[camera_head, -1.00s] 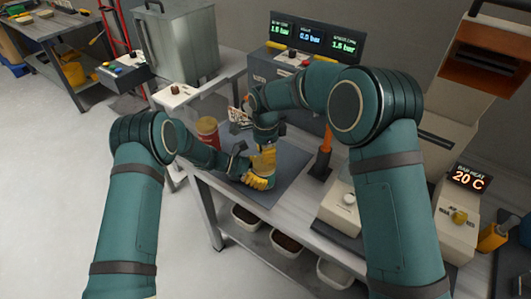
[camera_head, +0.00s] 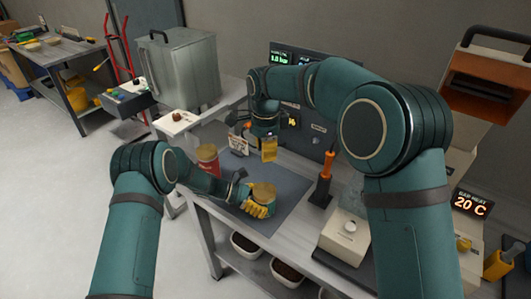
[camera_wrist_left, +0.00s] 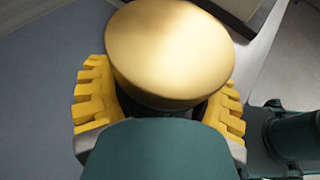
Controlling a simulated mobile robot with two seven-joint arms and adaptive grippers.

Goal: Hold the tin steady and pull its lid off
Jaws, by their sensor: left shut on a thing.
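The tin (camera_head: 264,190) stands on the dark mat with its round gold top facing up; its lower body is hidden by my fingers. My left gripper (camera_head: 257,209) is shut around the tin from the near side. In the left wrist view the smooth gold top of the tin (camera_wrist_left: 170,50) fills the upper middle, with yellow fingers of my left gripper (camera_wrist_left: 160,108) on both sides. My right gripper (camera_head: 269,150) hangs above and behind the tin, fingers down and apart from it. No lid shows in it, and its finger gap is not clear.
A red can (camera_head: 207,158) stands left of the tin, with a small printed card (camera_head: 238,145) behind. An orange-handled tool (camera_head: 325,170) stands upright to the right on the bench. The dark mat (camera_head: 292,177) is bare right of the tin.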

